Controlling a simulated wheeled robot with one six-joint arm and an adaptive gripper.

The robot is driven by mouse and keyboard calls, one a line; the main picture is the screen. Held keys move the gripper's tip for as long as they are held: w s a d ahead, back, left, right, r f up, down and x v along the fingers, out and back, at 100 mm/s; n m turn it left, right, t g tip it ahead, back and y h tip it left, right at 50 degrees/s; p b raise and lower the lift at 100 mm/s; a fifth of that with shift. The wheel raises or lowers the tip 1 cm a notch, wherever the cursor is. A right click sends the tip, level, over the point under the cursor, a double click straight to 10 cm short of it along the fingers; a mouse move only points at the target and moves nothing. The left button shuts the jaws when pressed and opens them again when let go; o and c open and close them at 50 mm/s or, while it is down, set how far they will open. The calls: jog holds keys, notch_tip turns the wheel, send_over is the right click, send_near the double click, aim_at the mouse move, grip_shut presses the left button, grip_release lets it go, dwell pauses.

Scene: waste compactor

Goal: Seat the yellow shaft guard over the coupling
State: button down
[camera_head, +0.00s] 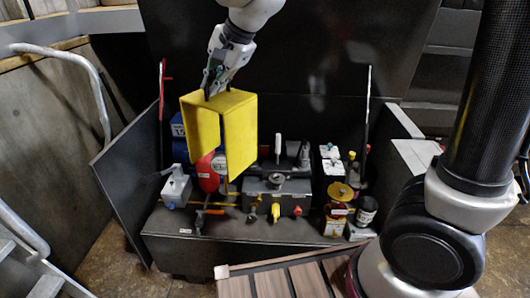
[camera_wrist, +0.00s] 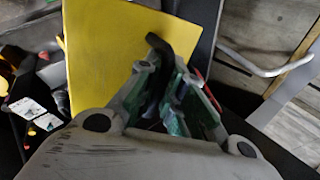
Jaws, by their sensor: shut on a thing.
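The yellow shaft guard (camera_head: 238,133) is an open-sided, U-shaped cover with a flat top and side walls hanging down. My gripper (camera_head: 211,92) is shut on it at its top left and holds it in the air above the left half of the machine bench. In the wrist view my gripper (camera_wrist: 172,95) stands against the yellow guard panel (camera_wrist: 110,55). The coupling is not clearly visible; the guard covers that part of the bench. A blue motor-like body (camera_head: 178,128) and a red rounded part (camera_head: 207,172) show partly behind and below the guard.
The bench (camera_head: 250,228) carries a grey box (camera_head: 175,187) at left, a dark block with coloured knobs (camera_head: 280,192) in the middle, and bottles and a can (camera_head: 366,210) at right. Upright panels stand left (camera_head: 130,180) and behind. A curved rail (camera_head: 85,75) is at far left.

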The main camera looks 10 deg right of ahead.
aim_at(233, 89)
jog(key=shift+r, duration=0.1)
jog(key=shift+m+h, duration=0.3)
jog(key=shift+m, duration=0.1)
jog(key=w+d+f, duration=0.4)
jog(key=w, duration=0.1)
jog(key=shift+d+f, duration=0.1)
jog(key=shift+d, duration=0.1)
jog(key=w+d+m+t+h, duration=0.1)
jog(key=w+d+m+h, duration=0.5)
jog(key=w+d+m, duration=0.3)
jog(key=shift+w+d+r+m+t, duration=0.2)
jog(key=shift+w+m+t, duration=0.2)
jog(key=shift+w+m, duration=1.3)
jog(key=shift+w+n, duration=0.5)
jog(key=shift+w, duration=0.05)
